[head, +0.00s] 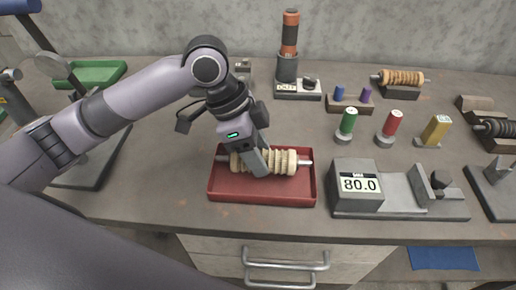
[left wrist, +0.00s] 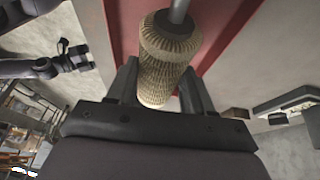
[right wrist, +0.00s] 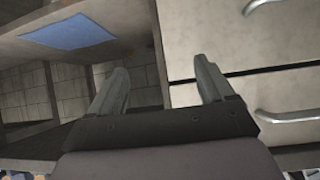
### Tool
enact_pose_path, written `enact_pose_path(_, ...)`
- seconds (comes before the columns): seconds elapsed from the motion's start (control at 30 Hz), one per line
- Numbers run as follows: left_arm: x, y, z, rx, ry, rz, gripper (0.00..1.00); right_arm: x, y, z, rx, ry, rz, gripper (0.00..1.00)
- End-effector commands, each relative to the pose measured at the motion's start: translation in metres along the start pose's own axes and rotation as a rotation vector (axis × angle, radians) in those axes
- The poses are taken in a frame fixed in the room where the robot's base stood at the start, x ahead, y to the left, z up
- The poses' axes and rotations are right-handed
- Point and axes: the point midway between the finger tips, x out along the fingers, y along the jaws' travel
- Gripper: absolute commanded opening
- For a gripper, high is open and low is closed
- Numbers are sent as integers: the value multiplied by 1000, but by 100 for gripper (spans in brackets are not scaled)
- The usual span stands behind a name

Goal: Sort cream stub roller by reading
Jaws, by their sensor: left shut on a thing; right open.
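The cream stub roller (head: 284,162) is a ribbed cream cylinder with metal shaft ends, lying in the red tray (head: 262,199). My left gripper (head: 262,170) reaches down over the tray and is shut on the roller. In the left wrist view the roller (left wrist: 168,52) sits between the two fingers, with its grey shaft pointing away. A grey measuring device (head: 357,198) right of the tray reads 80.0. My right gripper (right wrist: 155,85) is open and empty in the right wrist view, facing the drawer fronts and an open shelf below the bench.
Another cream roller (head: 401,77) rests on a stand at the back right, and a dark roller (head: 494,128) lies at the right edge. Green (head: 348,122), red (head: 392,124) and yellow (head: 436,130) pieces stand behind the device. A green tray (head: 92,74) is at the far left.

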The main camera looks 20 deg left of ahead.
Motion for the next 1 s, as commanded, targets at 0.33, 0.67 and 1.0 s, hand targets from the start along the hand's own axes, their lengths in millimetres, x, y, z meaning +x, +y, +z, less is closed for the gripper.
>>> enact_pose_path(0.33,4,0,1,0,2,-1,0,0,0,0,0,0,0,81)
enact_pose_path(0.67,7,-1,3,0,2,-1,0,0,0,0,0,0,0,81)
enact_pose_path(1.0,11,-1,4,1,2,-2,0,0,0,0,0,0,0,81)
